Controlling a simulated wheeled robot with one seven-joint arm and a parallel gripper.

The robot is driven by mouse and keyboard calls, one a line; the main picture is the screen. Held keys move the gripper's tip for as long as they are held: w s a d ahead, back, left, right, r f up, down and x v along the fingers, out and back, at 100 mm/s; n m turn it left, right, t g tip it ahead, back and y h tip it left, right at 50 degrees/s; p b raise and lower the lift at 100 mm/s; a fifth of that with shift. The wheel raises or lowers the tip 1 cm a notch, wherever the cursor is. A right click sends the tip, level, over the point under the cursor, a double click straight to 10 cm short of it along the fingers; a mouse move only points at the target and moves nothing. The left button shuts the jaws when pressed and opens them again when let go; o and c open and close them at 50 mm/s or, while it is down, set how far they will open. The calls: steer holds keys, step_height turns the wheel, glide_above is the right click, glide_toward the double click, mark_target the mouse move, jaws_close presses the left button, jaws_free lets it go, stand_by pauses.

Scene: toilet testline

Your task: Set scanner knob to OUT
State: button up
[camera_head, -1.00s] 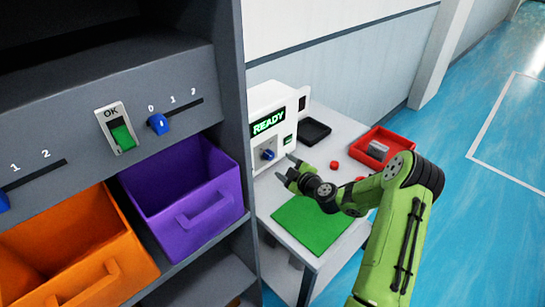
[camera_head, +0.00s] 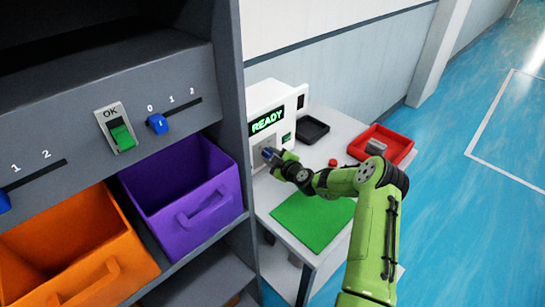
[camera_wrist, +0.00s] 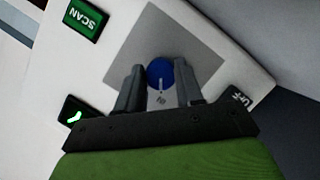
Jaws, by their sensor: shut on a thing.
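The scanner (camera_head: 266,112) is a white box with a green READY display, standing on the small table by the shelf. Its blue knob (camera_wrist: 160,74) sits on a grey square plate (camera_wrist: 187,40) in the wrist view. A white pointer line on the knob points towards my gripper, at the bottom of that view. My gripper (camera_wrist: 160,86) is shut on the knob, one finger on each side. In the head view my gripper (camera_head: 271,156) is at the scanner's front and mostly covers the knob. A label below the knob is too small to read.
A green SCAN label (camera_wrist: 87,19) and a dark label ending in "FF" (camera_wrist: 238,99) flank the plate. A green mat (camera_head: 312,222), black tray (camera_head: 312,130) and red tray (camera_head: 390,146) lie on the table. The shelf with the purple bin (camera_head: 182,190) stands close on the left.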

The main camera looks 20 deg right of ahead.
steer(key=shift+c, duration=0.7)
steer(key=shift+f+b, duration=0.1)
steer(key=shift+b, duration=0.2)
steer(key=m+g+y+b, duration=0.1)
steer(key=m+y+b, duration=0.1)
steer(key=m+b, duration=0.2)
steer(key=shift+d+f, duration=0.1)
steer(key=m+g+y+b, duration=0.1)
steer(key=m+y, duration=0.1)
steer(key=m, duration=0.1)
steer(key=shift+d+b, duration=0.1)
steer(key=shift+b, duration=0.3)
steer(key=shift+m+g+y+b, duration=0.35)
steer(key=shift+m+y, duration=0.35)
steer(key=shift+m, duration=0.6)
steer(key=o, duration=1)
